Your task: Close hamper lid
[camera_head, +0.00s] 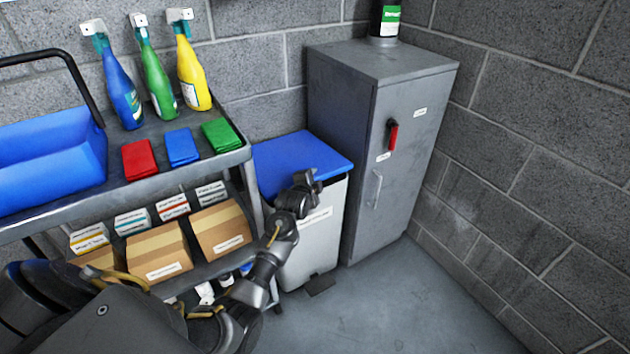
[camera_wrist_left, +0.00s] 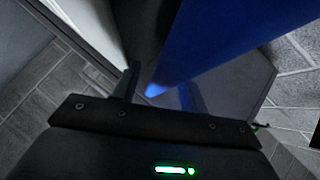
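The hamper (camera_head: 318,237) is a pale grey bin standing between the shelf cart and the grey cabinet. Its blue lid (camera_head: 290,153) lies over the top in the head view; whether it sits fully flush I cannot tell. My left gripper (camera_head: 308,182) is at the lid's front edge, partly covering that edge and the upper front of the bin. In the left wrist view, the blue lid (camera_wrist_left: 215,40) reaches down close to the fingers (camera_wrist_left: 160,92), which stand apart. A dark band lies between the lid and the pale bin side. Contact is unclear. My right gripper is not in view.
The grey cabinet (camera_head: 390,150) with a red handle stands right of the hamper. The cart (camera_head: 185,185) on the left holds spray bottles, folded cloths, a blue carrier (camera_head: 50,165) and cardboard boxes. A dark pedal (camera_head: 320,284) shows at the hamper's base. Floor in front is clear.

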